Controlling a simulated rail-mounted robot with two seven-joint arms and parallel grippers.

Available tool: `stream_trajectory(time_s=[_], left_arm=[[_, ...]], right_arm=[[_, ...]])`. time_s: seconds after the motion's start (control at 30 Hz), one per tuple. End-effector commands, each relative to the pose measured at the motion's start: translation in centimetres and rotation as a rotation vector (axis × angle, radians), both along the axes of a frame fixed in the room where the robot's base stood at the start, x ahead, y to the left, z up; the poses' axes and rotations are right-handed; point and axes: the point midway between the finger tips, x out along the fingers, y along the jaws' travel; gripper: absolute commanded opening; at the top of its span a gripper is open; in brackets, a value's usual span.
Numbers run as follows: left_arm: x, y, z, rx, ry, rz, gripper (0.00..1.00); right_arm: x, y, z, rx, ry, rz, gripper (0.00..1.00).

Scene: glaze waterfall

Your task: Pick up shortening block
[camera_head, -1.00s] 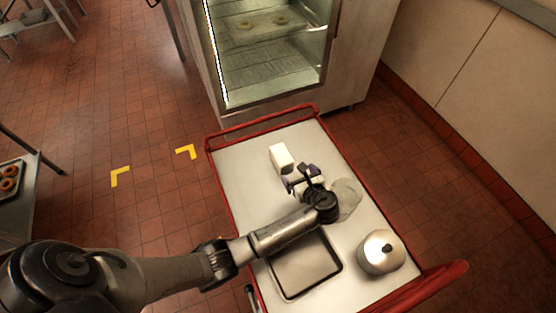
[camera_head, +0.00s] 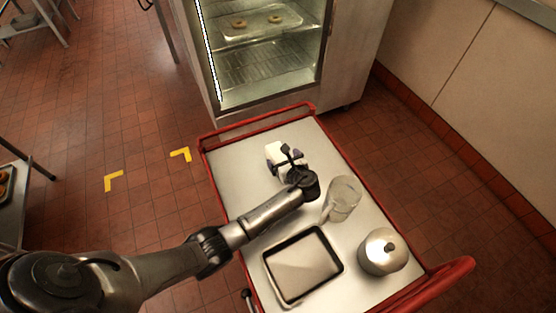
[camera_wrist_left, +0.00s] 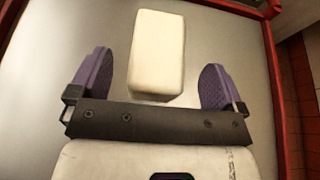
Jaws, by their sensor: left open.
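The shortening block (camera_head: 275,152) is a white rectangular block on the cart top, partly hidden by my left gripper in the head view. My left gripper (camera_head: 282,161) is over the cart at the block's near end. In the left wrist view the block (camera_wrist_left: 157,52) stands ahead, between the lines of the two purple fingers. The left gripper (camera_wrist_left: 157,82) is open, with a gap between each finger and the block. No contact shows. My right gripper is not in view.
The red-railed cart (camera_head: 232,172) also holds a clear pitcher (camera_head: 343,196), a dark-rimmed tray (camera_head: 301,266) and a lidded metal pot (camera_head: 381,252). A glass-door cabinet (camera_head: 262,55) with donuts stands behind the cart.

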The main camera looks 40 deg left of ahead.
Motion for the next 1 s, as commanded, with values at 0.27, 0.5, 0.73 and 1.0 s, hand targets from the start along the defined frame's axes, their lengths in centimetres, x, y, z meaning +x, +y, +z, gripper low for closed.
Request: stream_trajectory(time_s=[0.27, 0.5, 0.73, 1.0], left_arm=[[1.0, 2.5, -1.1, 0.001, 0.000, 0.000, 0.96], [1.0, 2.5, -1.1, 0.000, 0.000, 0.000, 0.90], [1.0, 2.5, -1.1, 0.000, 0.000, 0.000, 0.68], [1.0, 2.5, -1.1, 0.000, 0.000, 0.000, 0.42]], right_arm=[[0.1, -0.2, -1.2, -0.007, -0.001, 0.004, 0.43], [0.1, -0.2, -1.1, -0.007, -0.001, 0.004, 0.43], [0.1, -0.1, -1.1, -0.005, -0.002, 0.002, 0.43], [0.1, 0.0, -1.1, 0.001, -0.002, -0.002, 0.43]])
